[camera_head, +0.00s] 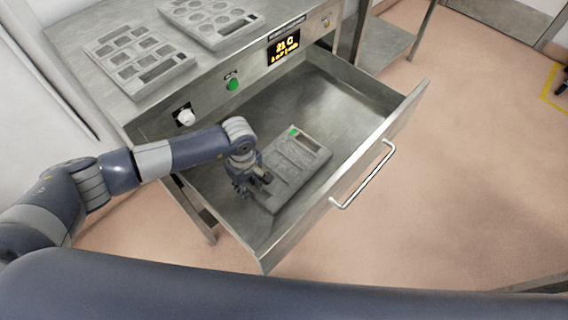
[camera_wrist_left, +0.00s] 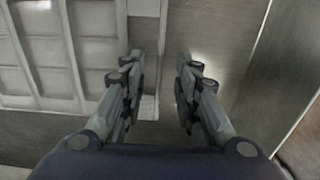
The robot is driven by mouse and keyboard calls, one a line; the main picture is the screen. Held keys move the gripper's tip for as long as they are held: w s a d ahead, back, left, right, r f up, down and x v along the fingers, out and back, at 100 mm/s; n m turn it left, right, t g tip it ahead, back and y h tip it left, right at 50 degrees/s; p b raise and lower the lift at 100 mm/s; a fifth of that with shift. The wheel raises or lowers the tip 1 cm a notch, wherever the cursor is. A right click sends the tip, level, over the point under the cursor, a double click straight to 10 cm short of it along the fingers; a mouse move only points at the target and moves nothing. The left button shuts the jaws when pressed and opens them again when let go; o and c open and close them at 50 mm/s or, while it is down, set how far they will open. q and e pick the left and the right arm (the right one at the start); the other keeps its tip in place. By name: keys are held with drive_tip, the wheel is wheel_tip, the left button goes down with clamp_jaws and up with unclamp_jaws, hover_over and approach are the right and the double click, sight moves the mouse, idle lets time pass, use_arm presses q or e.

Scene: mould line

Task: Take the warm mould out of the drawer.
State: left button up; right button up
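The drawer (camera_head: 345,97) is pulled open below the worktop. A grey metal mould (camera_head: 305,165) with shallow rectangular cavities and a green mark at its far end lies flat on the drawer floor. My left gripper (camera_head: 249,189) is over the mould's near left part and hides some of it. In the left wrist view the left gripper (camera_wrist_left: 160,88) is open, with nothing between its fingertips but the mould's edge and drawer floor below. The mould (camera_wrist_left: 95,50) fills the upper left there. One finger is over its rim, the other beyond it. Contact cannot be told.
Two other moulds, one with square cavities (camera_head: 138,58) and one with round ones (camera_head: 212,18), lie on the worktop. The front panel has a lit display (camera_head: 284,47), a green button (camera_head: 233,84) and a white knob (camera_head: 186,117). The drawer's handle (camera_head: 364,176) faces open floor.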

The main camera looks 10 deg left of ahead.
use_arm(q)
drive_tip(key=shift+f, duration=0.85)
drive_tip(key=shift+c, duration=0.5)
drive_tip(key=c, duration=0.5)
clamp_jaws()
use_arm(e)
drive_tip(key=shift+s+d, duration=0.1)
drive_tip(key=shift+s, duration=0.05)
use_arm(q)
drive_tip(key=shift+r, duration=0.1)
